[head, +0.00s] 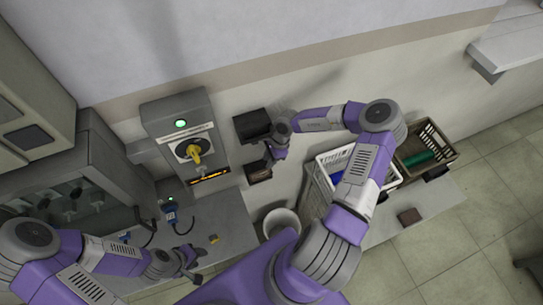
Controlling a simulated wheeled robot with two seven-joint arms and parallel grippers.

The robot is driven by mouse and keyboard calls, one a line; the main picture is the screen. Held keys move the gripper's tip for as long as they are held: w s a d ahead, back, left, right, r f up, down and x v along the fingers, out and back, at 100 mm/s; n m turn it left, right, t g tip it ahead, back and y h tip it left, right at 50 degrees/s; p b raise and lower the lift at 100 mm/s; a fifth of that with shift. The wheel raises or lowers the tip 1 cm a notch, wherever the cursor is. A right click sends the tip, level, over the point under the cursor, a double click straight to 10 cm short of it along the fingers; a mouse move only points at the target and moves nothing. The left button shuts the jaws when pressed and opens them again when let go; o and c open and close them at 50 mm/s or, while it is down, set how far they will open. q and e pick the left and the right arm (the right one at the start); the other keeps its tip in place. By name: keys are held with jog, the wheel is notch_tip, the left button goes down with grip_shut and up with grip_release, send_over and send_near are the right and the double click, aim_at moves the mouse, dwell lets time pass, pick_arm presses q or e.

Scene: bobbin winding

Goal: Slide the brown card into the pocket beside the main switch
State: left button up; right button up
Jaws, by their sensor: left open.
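The main switch, a yellow rotary knob (194,154), is on a grey wall box (173,112) with a green lamp. A black pocket (250,124) is on the wall just right of this box. My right gripper (264,166) is in front of the wall, just below and right of the pocket. It appears shut on a small dark brown card (258,174), which hangs below the pocket and apart from its opening. The fingers partly hide the card. My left gripper (194,267) is open and empty, low over the grey bench.
A blue plug (171,217) and a small yellow piece (214,239) are on the grey bench (232,222). A white bin (281,220) stands below the pocket. A white crate (322,166) and a brown crate (436,146) with a green roll stand right. A brown block (409,216) lies near them.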

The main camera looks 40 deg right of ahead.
aim_at(265, 170)
jog(key=shift+b+x, duration=0.5)
jog(key=shift+x, duration=2.7)
jog(key=shift+s, duration=0.1)
grip_shut()
